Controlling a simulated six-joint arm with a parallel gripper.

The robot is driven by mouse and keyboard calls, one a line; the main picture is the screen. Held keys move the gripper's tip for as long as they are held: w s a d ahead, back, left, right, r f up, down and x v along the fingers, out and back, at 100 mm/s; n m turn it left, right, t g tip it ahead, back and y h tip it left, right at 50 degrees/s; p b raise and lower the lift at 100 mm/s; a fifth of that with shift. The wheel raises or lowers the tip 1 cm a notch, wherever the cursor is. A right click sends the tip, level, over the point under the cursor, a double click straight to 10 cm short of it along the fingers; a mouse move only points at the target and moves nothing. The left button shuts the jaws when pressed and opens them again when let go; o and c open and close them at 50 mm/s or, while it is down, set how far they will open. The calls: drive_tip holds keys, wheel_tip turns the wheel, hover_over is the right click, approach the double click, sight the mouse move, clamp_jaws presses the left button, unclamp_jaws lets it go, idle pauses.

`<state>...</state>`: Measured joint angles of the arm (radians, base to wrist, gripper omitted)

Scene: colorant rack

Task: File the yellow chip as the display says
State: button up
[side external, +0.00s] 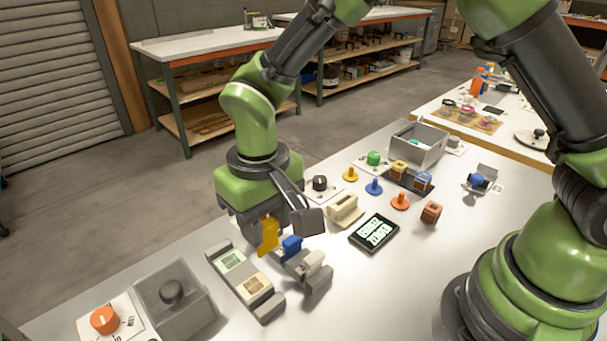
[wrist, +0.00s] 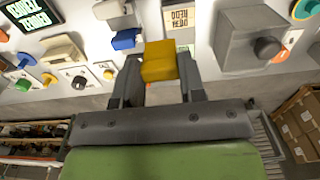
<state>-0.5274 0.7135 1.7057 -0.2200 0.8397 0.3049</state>
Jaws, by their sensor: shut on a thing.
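My gripper (side external: 266,228) is shut on the yellow chip (side external: 267,236), which hangs upright below the jaws. In the wrist view the yellow chip (wrist: 159,62) sits between both fingers. A grey holder (side external: 318,279) beside it carries a blue chip (side external: 291,246) and a whitish chip (side external: 312,262). To the left lies a grey two-part tray (side external: 269,309) with a green label (side external: 232,261) and a tan label (side external: 254,287). The dark display (side external: 374,233) shows two lines of light green text, too unclear to read surely. Whether the chip touches the holder is unclear.
A grey box with a dark knob (side external: 172,291) and an orange knob (side external: 104,319) stand at the front left. A beige block (side external: 345,210), colored pegs and cubes, and an open grey bin (side external: 417,146) are farther right. Bare table lies in front of the display.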

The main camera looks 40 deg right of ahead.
drive_tip(key=s+a, duration=0.1)
drive_tip(key=a, duration=0.2)
drive_tip(key=shift+s+f, duration=0.15)
drive_tip(key=shift+s, duration=0.25)
drive_tip(key=shift+f, duration=2.75)
drive_tip(key=shift+f, duration=0.4)
drive_tip(key=shift+f, duration=0.35)
drive_tip(key=shift+f, duration=0.25)
drive_tip(key=shift+f, duration=0.25)
